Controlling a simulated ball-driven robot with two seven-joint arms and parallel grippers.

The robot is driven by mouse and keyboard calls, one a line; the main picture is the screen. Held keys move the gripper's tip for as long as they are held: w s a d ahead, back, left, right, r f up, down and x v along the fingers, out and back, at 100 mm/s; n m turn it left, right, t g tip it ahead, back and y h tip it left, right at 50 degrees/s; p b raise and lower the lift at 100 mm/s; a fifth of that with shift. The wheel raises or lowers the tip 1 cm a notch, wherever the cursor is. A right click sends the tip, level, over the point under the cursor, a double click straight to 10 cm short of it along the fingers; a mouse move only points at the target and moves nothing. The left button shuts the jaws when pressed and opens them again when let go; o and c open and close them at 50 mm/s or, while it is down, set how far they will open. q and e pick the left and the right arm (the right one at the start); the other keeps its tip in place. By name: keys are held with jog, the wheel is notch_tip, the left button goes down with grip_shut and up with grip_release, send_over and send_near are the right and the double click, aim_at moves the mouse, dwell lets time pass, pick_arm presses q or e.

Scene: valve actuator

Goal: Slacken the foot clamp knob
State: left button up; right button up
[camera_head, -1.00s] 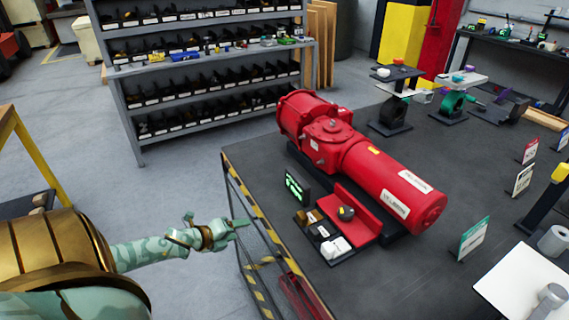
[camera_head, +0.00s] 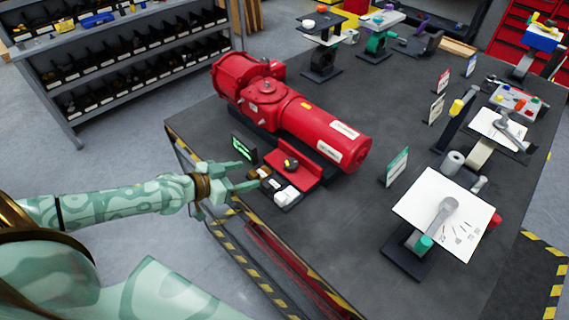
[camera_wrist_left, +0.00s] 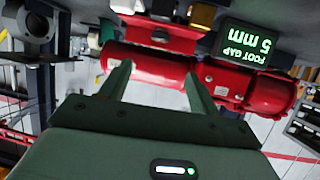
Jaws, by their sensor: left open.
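A dark round knob (camera_head: 291,164) with a small yellow mark sits on a red angled bracket (camera_head: 310,172) at the table's near left part. It looks like the foot clamp knob. A large red valve actuator (camera_head: 290,110) lies right behind the bracket. A small display (camera_head: 243,149) stands left of the knob; in the left wrist view the display (camera_wrist_left: 241,48) reads "FOOT GAP 5 mm". My left gripper (camera_head: 248,175) is open and empty, left of the knob and apart from it, beside the small blocks. Its fingers (camera_wrist_left: 157,82) point toward the red parts. My right gripper is out of view.
White and brass blocks (camera_head: 286,195) stand in front of the bracket, close to my left gripper. The dark table (camera_head: 330,240) has a striped near edge. A white board (camera_head: 440,215) and sign cards (camera_head: 397,166) stand to the right. Shelving (camera_head: 120,70) is behind.

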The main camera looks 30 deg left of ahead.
aim_at(288, 164)
pick_arm(q)
jog(key=b+x, duration=0.3)
jog(key=x, duration=1.2)
jog(key=shift+w+b, duration=0.25)
jog(key=shift+b, duration=0.05)
jog(key=shift+c, duration=0.3)
